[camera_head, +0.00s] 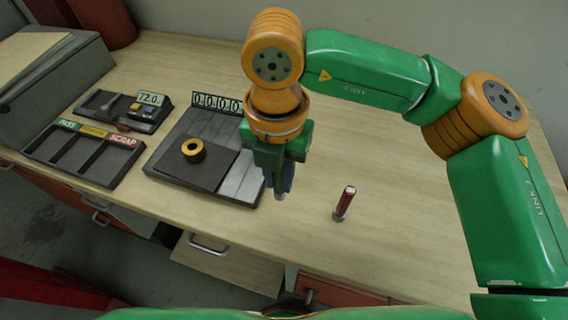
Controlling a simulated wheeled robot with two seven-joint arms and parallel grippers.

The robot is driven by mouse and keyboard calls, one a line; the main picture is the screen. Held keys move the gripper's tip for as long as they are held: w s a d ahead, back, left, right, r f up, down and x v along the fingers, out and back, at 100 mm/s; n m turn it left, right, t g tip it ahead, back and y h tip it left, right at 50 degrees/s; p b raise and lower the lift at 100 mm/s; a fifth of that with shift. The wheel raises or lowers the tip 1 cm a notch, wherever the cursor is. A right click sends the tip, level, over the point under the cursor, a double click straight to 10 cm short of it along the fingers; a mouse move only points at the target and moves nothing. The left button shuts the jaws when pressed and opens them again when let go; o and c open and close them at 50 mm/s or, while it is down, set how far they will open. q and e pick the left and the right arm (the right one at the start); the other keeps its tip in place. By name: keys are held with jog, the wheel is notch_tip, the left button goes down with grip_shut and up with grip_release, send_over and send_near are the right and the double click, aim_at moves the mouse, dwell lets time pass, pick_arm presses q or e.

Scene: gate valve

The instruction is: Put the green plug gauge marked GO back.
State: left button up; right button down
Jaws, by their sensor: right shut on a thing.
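My right gripper (283,182) points down over the table, just right of the dark fixture plate. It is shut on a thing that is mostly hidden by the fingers. Only a grey metal end (279,196) shows below them, much like the metal end of the red gauge; I take it to be the green plug gauge, though its handle and GO mark do not show. My left gripper is not in view.
A sorting tray (86,153) with PASS and SCRAP labels and a device reading 72.0 (150,98) stand left. The table right of the red gauge is clear.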

aim_at(281, 188)
jog(key=f, duration=0.4)
jog(key=shift+w+p, duration=0.25)
jog(key=shift+p, duration=0.05)
jog(key=shift+d+f+b, duration=0.15)
jog(key=shift+f+b, duration=0.15)
jog(key=shift+b, duration=0.05)
jog(key=c, duration=0.8)
grip_release()
jog(key=shift+r, duration=0.1)
notch_tip(281, 188, up, 12)
jog(key=shift+r, duration=0.25)
